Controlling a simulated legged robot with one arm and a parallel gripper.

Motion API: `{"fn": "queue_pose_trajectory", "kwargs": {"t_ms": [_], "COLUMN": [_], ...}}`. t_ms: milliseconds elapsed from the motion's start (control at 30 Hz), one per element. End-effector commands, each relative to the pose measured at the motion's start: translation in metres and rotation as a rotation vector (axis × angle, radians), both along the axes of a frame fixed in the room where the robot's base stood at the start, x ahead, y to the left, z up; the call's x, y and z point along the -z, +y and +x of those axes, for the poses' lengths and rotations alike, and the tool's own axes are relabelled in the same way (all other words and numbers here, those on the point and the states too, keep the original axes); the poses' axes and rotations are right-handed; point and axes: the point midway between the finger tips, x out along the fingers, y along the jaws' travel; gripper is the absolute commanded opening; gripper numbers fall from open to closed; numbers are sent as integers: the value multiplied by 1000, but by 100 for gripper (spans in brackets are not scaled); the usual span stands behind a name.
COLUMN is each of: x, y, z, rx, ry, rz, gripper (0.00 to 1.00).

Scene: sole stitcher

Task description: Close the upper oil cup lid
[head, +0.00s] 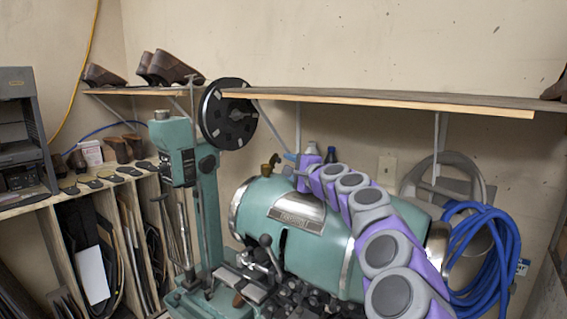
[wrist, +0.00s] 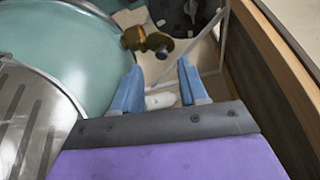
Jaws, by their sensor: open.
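The brass oil cup (head: 266,170) sits on top of the green rounded machine body, near its left end. In the wrist view the brass parts (wrist: 134,37) are at the top middle, with a smaller round brass piece (wrist: 161,44) beside them. The lid seems to stand off to one side of the cup, but its exact angle is too small to tell. My gripper (wrist: 157,80) has its two blue fingers apart and empty, pointing toward the brass parts without touching them. In the head view my gripper (head: 291,157) is just right of the cup.
A wooden shelf (head: 400,98) runs behind and above my arm; its edge (wrist: 275,75) is close on the right in the wrist view. A white object (wrist: 160,101) shows beyond the fingers. A black wheel (head: 228,113) stands left of the cup. Blue hose (head: 485,245) hangs right.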

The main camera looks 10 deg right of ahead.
Motion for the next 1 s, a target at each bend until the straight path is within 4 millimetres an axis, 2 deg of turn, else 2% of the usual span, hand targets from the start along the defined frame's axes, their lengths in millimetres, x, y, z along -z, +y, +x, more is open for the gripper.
{"fn": "queue_pose_trajectory", "kwargs": {"t_ms": [200,500,933,1000], "x": [1,1,0,0], "y": [8,13,15,15], "z": [17,30,33,33], "rx": [-1,0,-3,-3], "ry": [3,1,-3,-3], "rz": [0,-1,0,0], "gripper": [43,43,43,37]}}
